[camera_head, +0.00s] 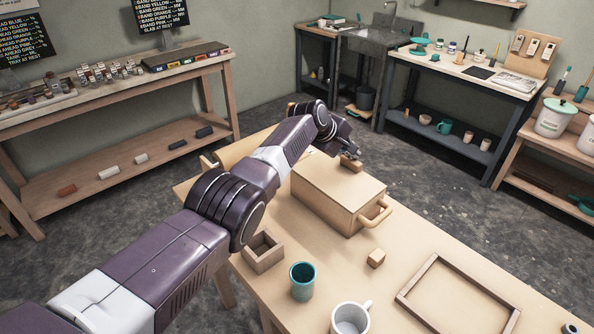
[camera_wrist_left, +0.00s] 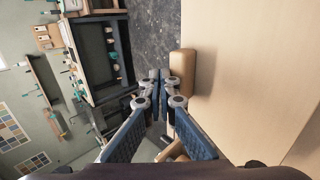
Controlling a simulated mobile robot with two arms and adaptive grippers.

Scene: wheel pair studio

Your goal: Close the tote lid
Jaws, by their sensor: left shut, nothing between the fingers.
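The wooden tote (camera_head: 325,207) stands on the table, with a looped handle (camera_head: 376,215) on its right side. Its top looks flat and covered by the lid (camera_head: 345,182); any small gap is too small to tell. A rounded block (camera_head: 350,164) sits at the lid's far edge. My left gripper (camera_head: 353,152) is shut and empty, just beyond that far edge. In the left wrist view my closed fingertips (camera_wrist_left: 160,78) are beside the rounded block (camera_wrist_left: 182,68), with the pale lid surface (camera_wrist_left: 235,80) to the right. Contact cannot be told. My right gripper is not in view.
An open wooden box (camera_head: 263,252), a teal cup (camera_head: 302,282), a white mug (camera_head: 350,318), a small block (camera_head: 376,258) and a wooden frame (camera_head: 432,262) stand on the near table. A tan shape (camera_head: 235,150) is partly hidden behind my left arm.

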